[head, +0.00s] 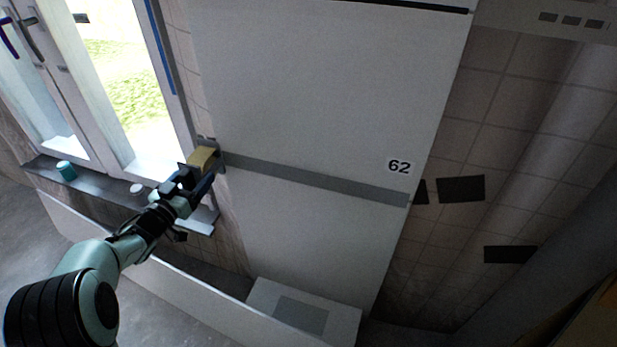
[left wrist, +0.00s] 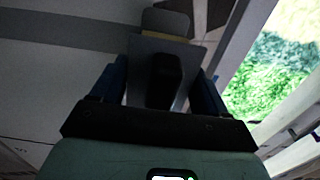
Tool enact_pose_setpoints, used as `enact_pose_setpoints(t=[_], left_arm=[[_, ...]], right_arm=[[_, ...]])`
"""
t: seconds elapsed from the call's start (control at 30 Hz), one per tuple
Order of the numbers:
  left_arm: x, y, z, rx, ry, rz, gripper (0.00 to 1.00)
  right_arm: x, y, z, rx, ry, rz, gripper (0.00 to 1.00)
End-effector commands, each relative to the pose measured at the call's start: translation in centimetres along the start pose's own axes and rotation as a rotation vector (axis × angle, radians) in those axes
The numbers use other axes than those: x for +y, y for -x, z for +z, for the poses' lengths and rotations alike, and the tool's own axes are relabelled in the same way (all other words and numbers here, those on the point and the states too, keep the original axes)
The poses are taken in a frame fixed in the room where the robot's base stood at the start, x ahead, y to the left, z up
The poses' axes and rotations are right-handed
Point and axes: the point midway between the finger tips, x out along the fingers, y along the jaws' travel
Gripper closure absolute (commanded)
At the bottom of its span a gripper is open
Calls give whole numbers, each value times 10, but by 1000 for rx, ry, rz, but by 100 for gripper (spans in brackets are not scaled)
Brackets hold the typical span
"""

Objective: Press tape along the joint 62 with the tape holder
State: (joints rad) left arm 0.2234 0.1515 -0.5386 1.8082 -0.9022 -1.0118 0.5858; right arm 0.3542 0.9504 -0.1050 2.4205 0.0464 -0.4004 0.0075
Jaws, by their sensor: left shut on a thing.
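The tape holder (head: 202,157) has a tan-yellow part and a dark body, and sits at the left end of the joint 62. My left gripper (head: 194,178) is shut on it. In the left wrist view the blue fingers of my left gripper (left wrist: 164,88) hold its black handle, with the holder's grey plate (left wrist: 148,48) beyond. I cannot tell whether the holder touches the panel. My right gripper is not in view.
A window (head: 125,85) and its sill (head: 95,185) are on the left, with a teal cup (head: 66,171) and a small white item (head: 137,189) on the sill. A white box (head: 345,318) stands below the panel. Tiled wall with dark patches (head: 461,189) lies to the right.

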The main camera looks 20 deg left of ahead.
Motion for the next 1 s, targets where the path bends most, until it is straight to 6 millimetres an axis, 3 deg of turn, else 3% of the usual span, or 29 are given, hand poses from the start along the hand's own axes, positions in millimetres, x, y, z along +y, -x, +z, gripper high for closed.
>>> enact_pose_setpoints(t=[0.57,1.0], left_arm=[[2,-5,-2,4,1,0,57],[52,-3,-2,6,2,3,57]], right_arm=[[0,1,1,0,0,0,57],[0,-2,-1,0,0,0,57]])
